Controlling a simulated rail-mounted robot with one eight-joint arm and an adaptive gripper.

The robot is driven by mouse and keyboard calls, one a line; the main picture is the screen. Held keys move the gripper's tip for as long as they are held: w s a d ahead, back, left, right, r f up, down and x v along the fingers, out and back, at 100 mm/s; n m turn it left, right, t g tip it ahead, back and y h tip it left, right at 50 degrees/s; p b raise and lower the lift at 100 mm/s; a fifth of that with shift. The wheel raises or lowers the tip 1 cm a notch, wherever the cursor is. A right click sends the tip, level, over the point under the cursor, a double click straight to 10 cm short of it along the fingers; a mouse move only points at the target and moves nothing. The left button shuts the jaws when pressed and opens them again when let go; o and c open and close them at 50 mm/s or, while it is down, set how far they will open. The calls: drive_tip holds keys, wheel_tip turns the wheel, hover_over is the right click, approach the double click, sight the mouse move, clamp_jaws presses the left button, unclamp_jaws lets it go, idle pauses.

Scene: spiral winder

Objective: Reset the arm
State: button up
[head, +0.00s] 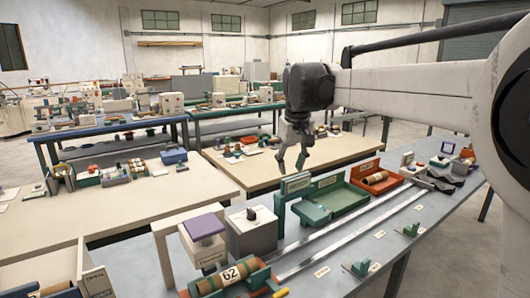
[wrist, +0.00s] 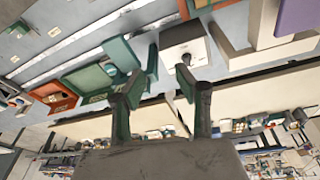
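My gripper (head: 290,166) hangs pointing down from my arm, above the far edge of the grey workbench (head: 345,240) in the head view. Its two fingers are apart with nothing between them. In the wrist view my gripper (wrist: 168,75) also shows open and empty. My arm reaches in from the right and stretches across the upper part of the head view. The gripper touches nothing that I can see.
A green tray (head: 335,198), a red-orange bin (head: 378,178) holding a roll, a white box with a dark knob (head: 252,234) and a roll marked 62 (head: 232,276) stand on the bench. Metal rails (head: 340,233) run along it. A beige table (head: 120,205) stands behind.

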drive_tip(key=s+d+f+m+t, duration=0.1)
drive_tip(key=s+d, duration=0.3)
drive_tip(key=s, duration=0.6)
drive_tip(key=s+d+m+t, duration=0.1)
drive_tip(key=s+d, duration=0.3)
drive_tip(key=s, duration=0.5)
drive_tip(key=s+d+f+m+t, duration=0.1)
drive_tip(key=s+d+f, duration=0.1)
drive_tip(key=s+f, duration=0.5)
drive_tip(key=s+d+f+m+t, duration=0.1)
drive_tip(key=s+d+f, duration=0.3)
drive_tip(key=s, duration=0.5)
drive_tip(key=w+a+r+n+g+p, duration=0.1)
drive_tip(key=w+a+r, duration=0.3)
drive_tip(key=w, duration=0.5)
drive_tip(key=w+a+r+n+g, duration=0.1)
drive_tip(key=w+a+r, duration=0.3)
drive_tip(key=w, duration=0.5)
drive_tip(key=w+a+r+n+g+p, duration=0.1)
drive_tip(key=w+a+r, duration=0.1)
drive_tip(key=w+r, duration=0.5)
drive_tip(key=n+g+p, duration=0.2)
drive_tip(key=n+g, duration=0.2)
hover_over(252, 211)
wheel_tip(252, 211, down, 14)
wheel_tip(252, 211, down, 13)
drive_tip(key=shift+w+f+p, duration=0.1)
drive_tip(key=shift+p, duration=0.65)
